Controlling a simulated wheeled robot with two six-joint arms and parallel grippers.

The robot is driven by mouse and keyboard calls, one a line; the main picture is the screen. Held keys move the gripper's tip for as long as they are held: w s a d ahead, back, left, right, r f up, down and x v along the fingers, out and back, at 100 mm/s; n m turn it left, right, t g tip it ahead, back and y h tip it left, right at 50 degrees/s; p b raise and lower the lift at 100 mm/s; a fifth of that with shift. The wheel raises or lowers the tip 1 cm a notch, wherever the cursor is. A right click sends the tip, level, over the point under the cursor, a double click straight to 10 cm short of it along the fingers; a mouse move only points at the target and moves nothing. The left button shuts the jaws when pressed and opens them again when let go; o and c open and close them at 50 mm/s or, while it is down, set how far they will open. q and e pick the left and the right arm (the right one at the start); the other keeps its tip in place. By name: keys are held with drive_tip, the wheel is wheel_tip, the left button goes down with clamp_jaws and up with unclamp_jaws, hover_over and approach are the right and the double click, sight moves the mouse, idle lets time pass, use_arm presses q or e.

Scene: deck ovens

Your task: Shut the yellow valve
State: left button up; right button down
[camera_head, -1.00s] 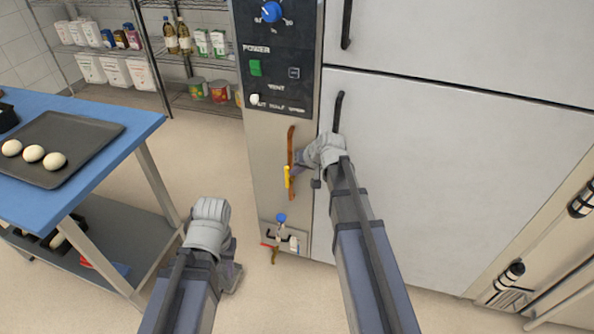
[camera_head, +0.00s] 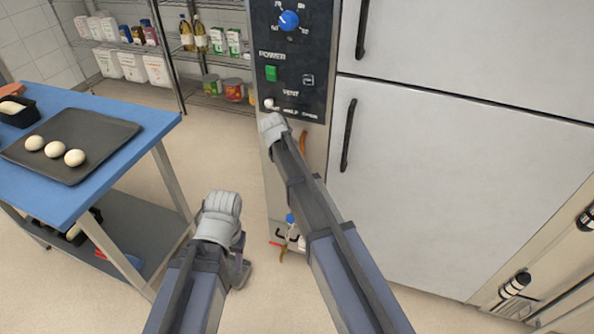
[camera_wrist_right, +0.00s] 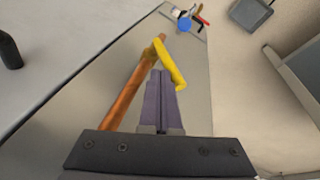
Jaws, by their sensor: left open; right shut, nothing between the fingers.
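The yellow valve lever (camera_wrist_right: 172,65) shows in the right wrist view, slanting away from the copper pipe (camera_wrist_right: 125,95) from a pivot near the pipe's far end. My right gripper (camera_wrist_right: 161,74) is shut and empty, its fingertips between the pipe and the lever. The fingers look close to the lever, but I cannot tell whether they touch it. In the head view my right arm hides the lever, and only the upper copper pipe (camera_head: 303,141) shows on the oven's narrow front panel. My left gripper (camera_head: 241,272) is open and empty, low between the blue table and the oven.
Below the pipe are a blue knob (camera_head: 291,219) and a red handle (camera_head: 275,243). The control panel (camera_head: 290,60) is above, and a black door handle (camera_head: 348,135) is to the right. The blue table (camera_head: 100,190) with a dough tray (camera_head: 92,130) stands left.

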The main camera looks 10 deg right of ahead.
drive_tip(key=shift+w+a+f+g+h+b, duration=0.4)
drive_tip(key=shift+w+a+f+h, duration=0.1)
drive_tip(key=shift+a, duration=0.15)
drive_tip(key=shift+w+a+f+b, duration=0.3)
drive_tip(key=shift+a+f+b, duration=0.05)
drive_tip(key=shift+a, duration=0.1)
drive_tip(key=shift+w+a+f+g+h+b, duration=0.3)
drive_tip(key=shift+a+h+b, duration=0.2)
drive_tip(key=shift+b, duration=0.25)
drive_tip(key=shift+s+d+f, duration=0.1)
drive_tip(key=shift+d+f, duration=0.05)
drive_tip(key=shift+s+d+f+b, duration=0.25)
drive_tip(key=shift+s+d+b, duration=0.1)
drive_tip(key=shift+d, duration=0.15)
drive_tip(key=shift+r, duration=0.1)
